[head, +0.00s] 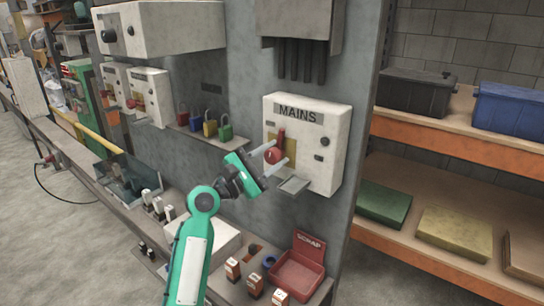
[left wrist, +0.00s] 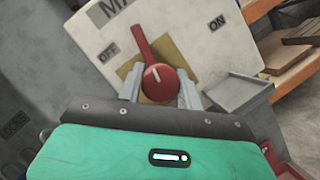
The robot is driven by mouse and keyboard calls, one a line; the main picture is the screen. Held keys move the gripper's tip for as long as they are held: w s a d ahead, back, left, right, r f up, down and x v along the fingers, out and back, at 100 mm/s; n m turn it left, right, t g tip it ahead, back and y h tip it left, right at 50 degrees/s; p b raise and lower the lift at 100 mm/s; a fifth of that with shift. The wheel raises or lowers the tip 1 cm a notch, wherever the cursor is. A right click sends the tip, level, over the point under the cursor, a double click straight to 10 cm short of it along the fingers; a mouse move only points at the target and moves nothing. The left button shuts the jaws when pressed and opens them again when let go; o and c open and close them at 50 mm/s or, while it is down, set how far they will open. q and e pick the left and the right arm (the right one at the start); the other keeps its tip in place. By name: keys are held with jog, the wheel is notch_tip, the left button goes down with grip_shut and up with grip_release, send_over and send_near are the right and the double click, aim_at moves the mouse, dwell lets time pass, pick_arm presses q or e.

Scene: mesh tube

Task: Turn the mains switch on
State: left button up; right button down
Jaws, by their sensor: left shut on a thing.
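The mains switch box (head: 318,150) is a white box labelled MAINS on a grey panel. Its red rotary switch (head: 273,154) sits on a yellow plate at the box's left side. In the left wrist view the red switch (left wrist: 157,78) shows its lever pointing up and slightly left in the tilted picture, with an OFF label to its left and an ON label to its right. My left gripper (head: 275,156) is at the switch, with its two fingers on either side of the round knob, shut on it. My right gripper is in neither view.
A small grey ledge (head: 293,184) juts out under the switch. Shelves with a black crate (head: 416,92) and a blue crate (head: 512,108) are at right.

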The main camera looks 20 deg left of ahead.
pick_arm(q)
jog(key=m+g+p, duration=0.1)
jog(key=m+g, duration=0.1)
jog(key=m, duration=0.3)
jog(key=shift+r, duration=0.1)
jog(key=m+g+p, duration=0.1)
jog(key=m, duration=0.2)
jog(key=shift+m+g+p, duration=0.3)
jog(key=shift+m, duration=0.1)
jog(key=m+y+p, duration=0.1)
jog(key=m+p, duration=0.1)
jog(key=m+g+y+p, duration=0.1)
jog(key=m+p, duration=0.1)
jog(key=m, duration=0.1)
jog(key=shift+r+g, duration=0.1)
jog(key=shift+g, duration=0.2)
jog(key=shift+m+y+p, duration=0.5)
jog(key=shift+m+p, duration=0.5)
jog(key=shift+p, duration=0.05)
jog(key=shift+f, duration=0.4)
jog(key=o, duration=1)
jog(key=shift+d+r, duration=0.1)
jog(key=shift+r, duration=0.05)
